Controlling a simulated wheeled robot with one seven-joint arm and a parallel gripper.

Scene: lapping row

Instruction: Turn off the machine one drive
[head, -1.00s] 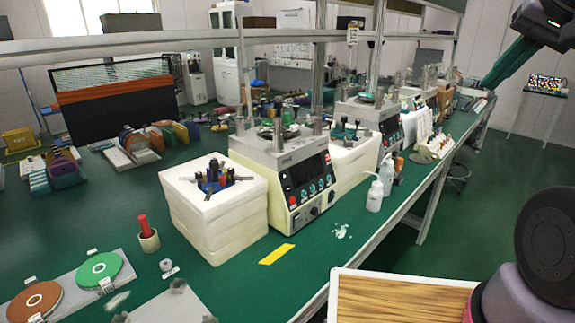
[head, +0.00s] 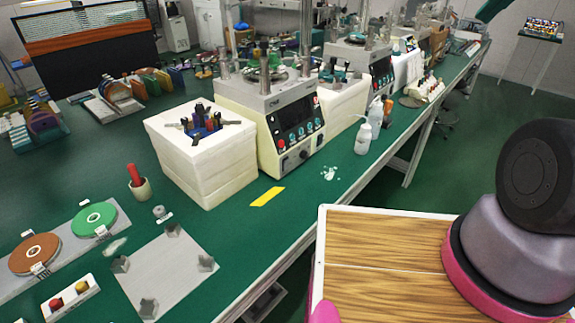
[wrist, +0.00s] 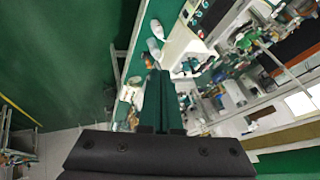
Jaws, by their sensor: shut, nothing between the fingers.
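The nearest lapping machine (head: 268,125), cream with a grey top, stands on the green bench in the head view. Its dark front panel (head: 297,117) faces right, with a red button (head: 281,143), several teal knobs and a dark switch or knob (head: 304,154) low on the front. No label reading machine one is legible, and the drive control's setting is too small to tell. My gripper (wrist: 163,75) shows in the wrist view, shut and empty, apart from the bench things beyond it. It is outside the head view.
A white foam block stack (head: 205,160) stands left of the machine. A white bottle (head: 363,138) stands at its right near the bench edge. A second machine (head: 365,65) is farther along. A yellow strip (head: 267,196) lies in front. A wood-topped surface (head: 375,255) is at lower right.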

